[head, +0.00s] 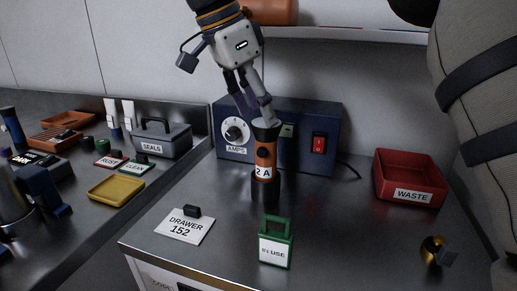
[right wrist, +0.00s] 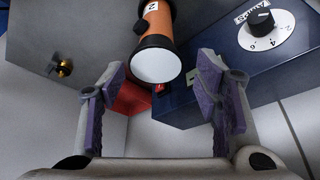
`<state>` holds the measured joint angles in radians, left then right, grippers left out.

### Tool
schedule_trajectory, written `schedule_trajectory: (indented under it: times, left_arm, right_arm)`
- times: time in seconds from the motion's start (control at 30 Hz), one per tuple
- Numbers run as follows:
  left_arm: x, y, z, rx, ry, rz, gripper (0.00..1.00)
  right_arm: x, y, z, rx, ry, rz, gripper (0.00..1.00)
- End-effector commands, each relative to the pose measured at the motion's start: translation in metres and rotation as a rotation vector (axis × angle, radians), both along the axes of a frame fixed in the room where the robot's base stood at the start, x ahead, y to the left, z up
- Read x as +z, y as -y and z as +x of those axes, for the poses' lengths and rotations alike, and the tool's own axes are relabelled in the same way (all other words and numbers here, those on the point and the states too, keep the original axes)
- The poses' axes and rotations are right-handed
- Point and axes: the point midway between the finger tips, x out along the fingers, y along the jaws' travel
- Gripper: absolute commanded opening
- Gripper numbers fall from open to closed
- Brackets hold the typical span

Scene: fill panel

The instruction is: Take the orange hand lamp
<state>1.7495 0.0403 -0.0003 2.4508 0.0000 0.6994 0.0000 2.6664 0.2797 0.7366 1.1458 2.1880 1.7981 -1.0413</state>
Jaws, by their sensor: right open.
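The orange hand lamp (head: 265,160) has a black head and base and a white label reading "2 A". It stands upright on the steel bench, in front of the blue AMPS box. My right gripper (head: 255,110) is above it, pointing down, with its fingers at the lamp's head. In the right wrist view the gripper (right wrist: 160,70) is open and empty, with purple pads. The lamp (right wrist: 157,25) shows its white lens between and beyond the fingertips, and no finger clearly touches it. My left gripper is not in view.
The blue AMPS box (head: 320,107) stands close behind the lamp. A green IN USE tag (head: 276,229) stands in front, and a DRAWER 152 plate (head: 184,229) lies front left. A red WASTE tray (head: 411,170) is at right. A brass fitting (head: 433,251) is near the right front.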

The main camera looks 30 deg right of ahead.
Motion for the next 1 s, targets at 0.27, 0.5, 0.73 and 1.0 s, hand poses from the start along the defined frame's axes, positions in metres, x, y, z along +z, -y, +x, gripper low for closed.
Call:
schedule_trajectory:
  times: [0.27, 0.5, 0.73, 1.0]
  left_arm:
    - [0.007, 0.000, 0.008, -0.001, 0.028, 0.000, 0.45]
    - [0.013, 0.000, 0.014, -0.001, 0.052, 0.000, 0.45]
    - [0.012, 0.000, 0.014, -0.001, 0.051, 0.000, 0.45]
    - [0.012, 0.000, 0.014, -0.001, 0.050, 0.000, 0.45]
  right_arm:
    - [-0.040, 0.016, -0.003, -0.001, 0.002, -0.002, 0.57]
    - [-0.079, 0.029, -0.006, -0.001, 0.005, -0.001, 0.57]
    - [-0.084, 0.030, -0.005, -0.002, 0.004, -0.001, 0.57]
    - [-0.084, 0.030, -0.005, -0.002, 0.004, -0.001, 0.01]
